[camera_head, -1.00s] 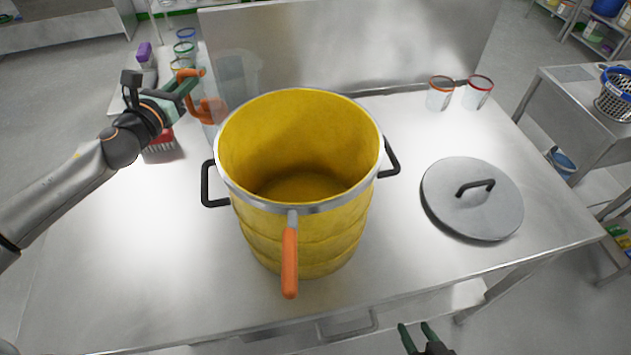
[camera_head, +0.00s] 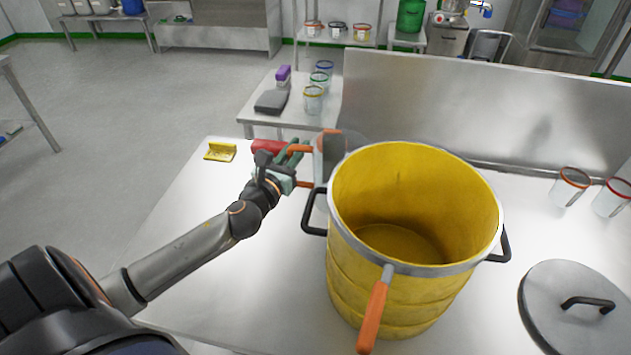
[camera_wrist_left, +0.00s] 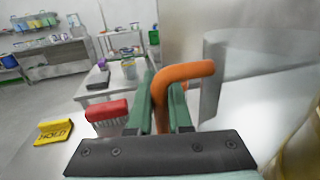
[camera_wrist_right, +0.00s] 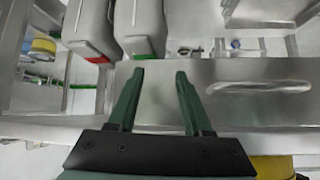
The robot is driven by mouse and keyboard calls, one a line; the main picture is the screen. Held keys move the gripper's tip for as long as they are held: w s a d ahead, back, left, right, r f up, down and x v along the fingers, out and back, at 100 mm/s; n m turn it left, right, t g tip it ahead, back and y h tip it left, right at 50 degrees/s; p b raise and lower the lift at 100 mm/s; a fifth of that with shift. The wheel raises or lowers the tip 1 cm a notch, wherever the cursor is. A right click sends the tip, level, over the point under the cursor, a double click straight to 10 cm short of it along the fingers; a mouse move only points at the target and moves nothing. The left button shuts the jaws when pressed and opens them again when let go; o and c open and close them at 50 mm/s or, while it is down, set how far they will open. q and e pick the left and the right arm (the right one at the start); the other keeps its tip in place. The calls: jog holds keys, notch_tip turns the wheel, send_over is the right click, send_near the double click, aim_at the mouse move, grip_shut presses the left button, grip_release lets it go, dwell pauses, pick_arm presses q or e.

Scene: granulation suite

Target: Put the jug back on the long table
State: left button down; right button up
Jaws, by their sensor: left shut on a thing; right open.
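The jug (camera_head: 330,158) is clear with an orange handle. It is at the left rim of the big yellow pot, partly hidden by it. My left gripper (camera_head: 290,160) is shut on the jug's handle; in the left wrist view the orange handle (camera_wrist_left: 187,71) passes between the fingers and the clear jug wall (camera_wrist_left: 213,80) is to the right. I cannot tell whether the jug touches the steel table (camera_head: 200,215) below. My right gripper (camera_wrist_right: 160,75) is open and empty in the right wrist view, in front of a steel drawer front; the head view does not show it.
The yellow pot (camera_head: 350,250) with its orange-gripped ladle or paddle handle (camera_head: 373,315) fills the table's middle. A lid (camera_head: 560,325) lies right. A red brush (camera_wrist_left: 107,112) and yellow HOLD sign (camera_head: 220,152) lie left. A steel backsplash (camera_head: 440,110) stands behind. The table's left part is largely clear.

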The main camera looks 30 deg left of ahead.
pick_arm(q)
notch_tip(320, 180, down, 7)
jog(key=b, duration=0.2)
jog(key=shift+f, duration=0.1)
jog(key=shift+f+b, duration=0.15)
jog(key=shift+b, duration=0.2)
jog(key=c, duration=0.8)
grip_release()
jog(key=shift+c, duration=0.2)
jog(key=s+d+b, duration=0.1)
jog(key=s+d, duration=0.1)
jog(key=s, duration=0.9)
jog(key=shift+s+r, duration=0.2)
jog(key=shift+s, duration=0.2)
jog(key=shift+d, duration=0.1)
